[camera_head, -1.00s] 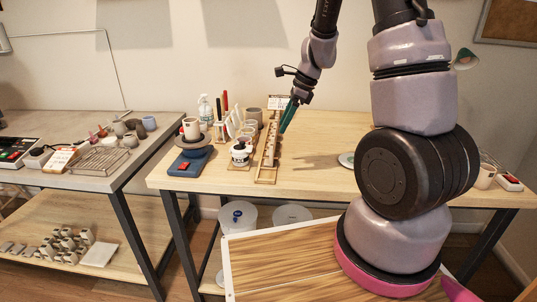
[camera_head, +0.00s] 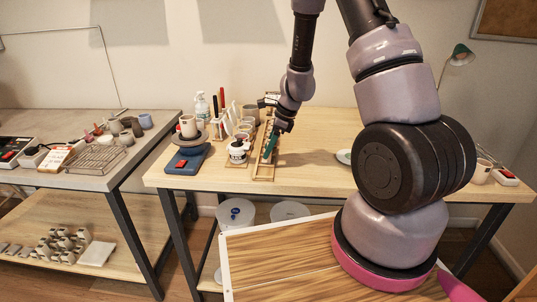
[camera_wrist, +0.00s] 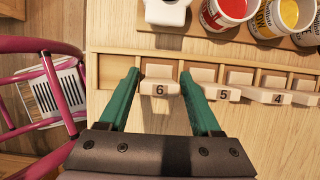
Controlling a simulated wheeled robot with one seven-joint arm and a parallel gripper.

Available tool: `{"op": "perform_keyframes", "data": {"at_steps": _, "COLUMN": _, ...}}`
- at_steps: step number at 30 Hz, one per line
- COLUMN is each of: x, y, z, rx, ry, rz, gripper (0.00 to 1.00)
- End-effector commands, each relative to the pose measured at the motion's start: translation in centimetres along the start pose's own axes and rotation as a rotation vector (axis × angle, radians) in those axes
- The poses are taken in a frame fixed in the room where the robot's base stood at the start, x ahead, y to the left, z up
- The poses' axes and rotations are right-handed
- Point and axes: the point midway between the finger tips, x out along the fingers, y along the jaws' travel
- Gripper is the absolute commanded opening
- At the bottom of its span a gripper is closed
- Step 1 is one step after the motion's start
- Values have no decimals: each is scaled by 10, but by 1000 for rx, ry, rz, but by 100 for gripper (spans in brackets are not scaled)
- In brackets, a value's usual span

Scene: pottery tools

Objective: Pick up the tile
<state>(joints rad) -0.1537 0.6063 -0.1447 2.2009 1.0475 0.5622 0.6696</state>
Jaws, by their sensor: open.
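Several small pale tiles with printed numbers sit in a row in a wooden rack (camera_wrist: 112,70). The tile marked 6 (camera_wrist: 160,88) is nearest the rack's left end in the wrist view, beside an empty compartment. Tiles marked 5 (camera_wrist: 223,95) and 4 (camera_wrist: 270,97) stand to its right. My gripper (camera_wrist: 158,78) is open, its green fingers on either side of tile 6, with nothing gripped. In the head view my gripper (camera_head: 271,145) is over the rack (camera_head: 264,172), and hides part of it. I cannot tell whether the fingers touch the tile.
Cups of red (camera_wrist: 228,10) and yellow (camera_wrist: 287,14) glaze stand on a board beyond the rack. A white container (camera_wrist: 166,12) is close by. In the head view a blue wheel stand (camera_head: 187,160) is left of the rack.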

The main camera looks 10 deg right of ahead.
Motion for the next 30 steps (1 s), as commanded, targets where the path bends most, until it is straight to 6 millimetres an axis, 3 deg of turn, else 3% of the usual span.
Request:
{"op": "perform_keyframes", "data": {"at_steps": 6, "x": 1, "y": 0, "z": 0, "rx": 0, "ry": -1, "rz": -1, "gripper": 65}}
{"op": "perform_keyframes", "data": {"at_steps": 7, "x": 1, "y": 0, "z": 0, "rx": 0, "ry": -1, "rz": -1, "gripper": 57}}
{"op": "perform_keyframes", "data": {"at_steps": 11, "x": 1, "y": 0, "z": 0, "rx": -1, "ry": -1, "rz": 0, "gripper": 8}}
{"op": "perform_keyframes", "data": {"at_steps": 12, "x": 1, "y": 0, "z": 0, "rx": -1, "ry": -1, "rz": 0, "gripper": 0}}
{"op": "perform_keyframes", "data": {"at_steps": 22, "x": -7, "y": 0, "z": 4, "rx": -4, "ry": -2, "rz": -1, "gripper": 0}}
{"op": "perform_keyframes", "data": {"at_steps": 30, "x": -55, "y": 0, "z": 25, "rx": -7, "ry": -3, "rz": -3, "gripper": 0}}
